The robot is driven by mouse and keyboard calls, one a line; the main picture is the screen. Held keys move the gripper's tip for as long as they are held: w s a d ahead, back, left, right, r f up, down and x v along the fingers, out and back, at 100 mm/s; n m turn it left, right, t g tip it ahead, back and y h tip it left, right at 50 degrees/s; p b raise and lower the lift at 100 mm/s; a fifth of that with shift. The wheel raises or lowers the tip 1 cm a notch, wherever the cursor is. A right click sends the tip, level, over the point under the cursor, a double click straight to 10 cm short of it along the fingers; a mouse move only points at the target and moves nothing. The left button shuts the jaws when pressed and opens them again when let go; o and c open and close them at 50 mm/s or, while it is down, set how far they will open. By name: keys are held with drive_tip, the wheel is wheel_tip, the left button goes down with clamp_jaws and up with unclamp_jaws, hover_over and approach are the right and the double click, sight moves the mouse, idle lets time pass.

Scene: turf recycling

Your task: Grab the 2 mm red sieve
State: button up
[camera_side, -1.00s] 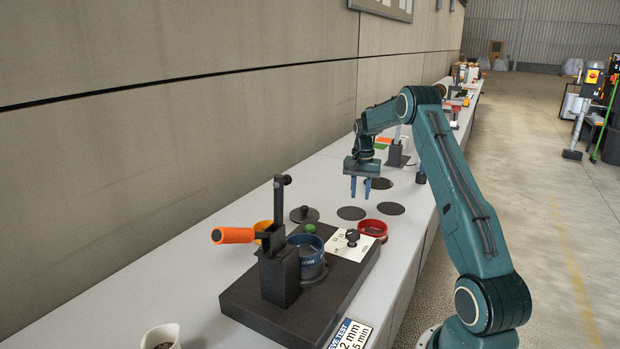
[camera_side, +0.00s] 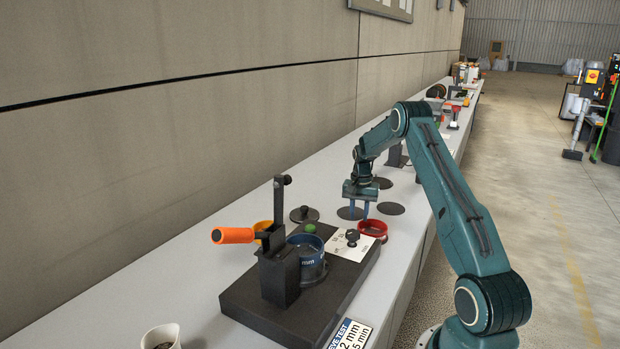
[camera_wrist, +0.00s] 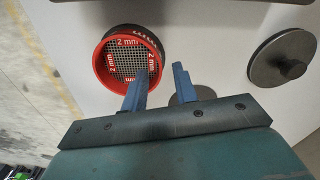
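The red sieve (camera_side: 373,229) stands on the bench at the right rear corner of the dark base plate. In the wrist view the red sieve (camera_wrist: 128,58) shows its mesh and "2 mm" printed several times on its inner wall. My gripper (camera_side: 360,214) is open and points down, just above and left of the sieve in the side view. In the wrist view my gripper (camera_wrist: 160,75) has two blue fingers apart with nothing between them. The left finger overlaps the sieve's lower right rim in the picture. I cannot tell whether it touches.
A dark lid with a knob (camera_side: 304,214) lies behind, also in the wrist view (camera_wrist: 282,64). Flat dark discs (camera_side: 390,208) lie beyond the red sieve.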

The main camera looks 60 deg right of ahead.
sight(372, 232)
drive_tip(key=shift+f, duration=1.7)
clamp_jaws()
